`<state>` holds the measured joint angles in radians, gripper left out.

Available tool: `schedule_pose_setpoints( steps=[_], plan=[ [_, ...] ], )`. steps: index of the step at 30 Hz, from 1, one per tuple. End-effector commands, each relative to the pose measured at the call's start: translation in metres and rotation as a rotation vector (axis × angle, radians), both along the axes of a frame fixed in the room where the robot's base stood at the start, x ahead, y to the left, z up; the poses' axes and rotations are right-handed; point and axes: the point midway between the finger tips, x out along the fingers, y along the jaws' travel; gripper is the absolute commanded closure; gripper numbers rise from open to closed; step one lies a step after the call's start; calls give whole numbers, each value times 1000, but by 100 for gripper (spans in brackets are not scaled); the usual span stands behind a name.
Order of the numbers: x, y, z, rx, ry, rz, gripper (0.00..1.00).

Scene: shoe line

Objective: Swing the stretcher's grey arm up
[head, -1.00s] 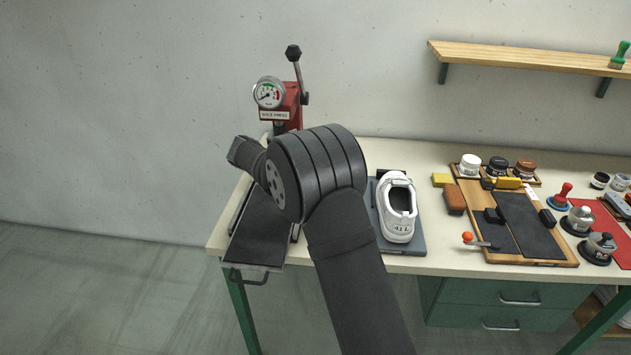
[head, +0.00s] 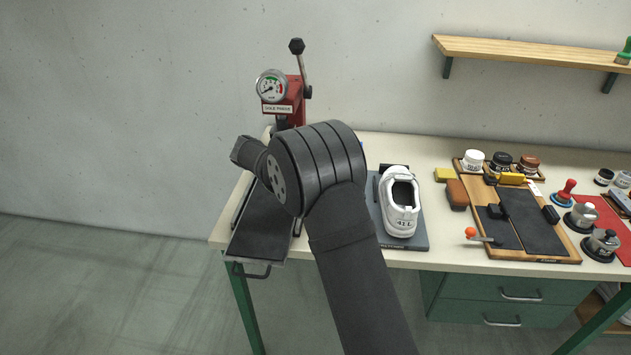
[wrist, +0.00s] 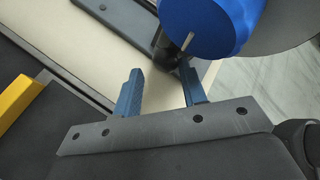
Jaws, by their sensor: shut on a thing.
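My gripper (wrist: 162,80) shows in the wrist view as two blue fingers, held a small gap apart. A dark rounded knob (wrist: 168,52) with a short metal pin is at their tips; I take it to be the end of the stretcher's grey arm, held in the jaws, though the contact is not clear. A big blue rounded body (wrist: 208,22) is just beyond it, partly cut off by the frame. In the head view my own arm hides the gripper and whatever is in it, so the grey arm's angle cannot be told.
A red press with a gauge (head: 271,86) stands behind my arm. A white shoe (head: 399,215) sits on a grey plate to the right. A wooden board (head: 556,252) with tools lies further right. Yellow (wrist: 18,98) shows at the wrist view's left edge.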

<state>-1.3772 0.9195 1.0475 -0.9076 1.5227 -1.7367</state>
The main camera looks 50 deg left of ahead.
Motion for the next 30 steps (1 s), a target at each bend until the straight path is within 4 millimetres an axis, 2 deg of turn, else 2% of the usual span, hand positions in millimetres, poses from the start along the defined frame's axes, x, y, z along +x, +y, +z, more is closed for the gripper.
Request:
schedule_pose_setpoints(
  steps=[6, 11, 24, 30],
  plan=[
    [3, 2, 4, 8, -7, 4, 68],
    [-8, 9, 15, 12, -10, 8, 68],
    [-88, 42, 71, 6, -3, 5, 68],
    [-116, 54, 92, 3, -2, 3, 68]
  ],
)
